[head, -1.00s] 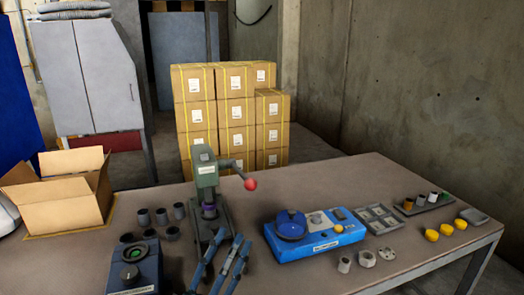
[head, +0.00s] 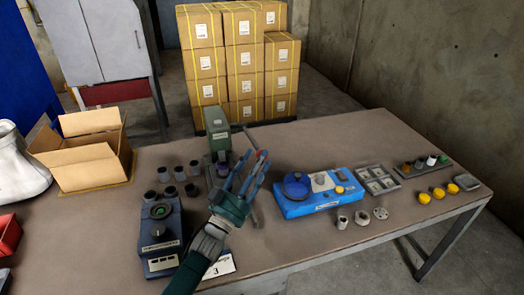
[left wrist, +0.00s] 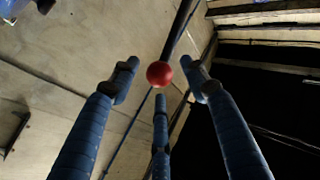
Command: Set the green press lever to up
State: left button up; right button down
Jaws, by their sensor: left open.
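The green press (head: 219,138) stands upright on the table, left of the middle in the head view. Its lever ends in a red ball knob, which shows in the left wrist view (left wrist: 160,74) with the dark lever rod (left wrist: 180,28) running up from it. My left gripper (head: 253,168) is open in front and to the right of the press, with its blue fingers around the knob. In the left wrist view my fingers (left wrist: 160,90) surround the knob with gaps visible; I cannot tell whether any touches it. The fingers hide most of the lever in the head view. My right gripper is not in view.
A blue device (head: 314,197) lies right of my gripper, and a dark blue unit (head: 160,232) stands left of it. Several dark cups (head: 178,173) and an open cardboard box (head: 88,160) are at the left. Grey trays (head: 378,181) and yellow pieces (head: 438,193) are at the right.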

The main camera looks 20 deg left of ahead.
pick_arm(q)
jog(key=shift+x, duration=1.4)
grip_shut()
jog(key=shift+r, duration=0.15)
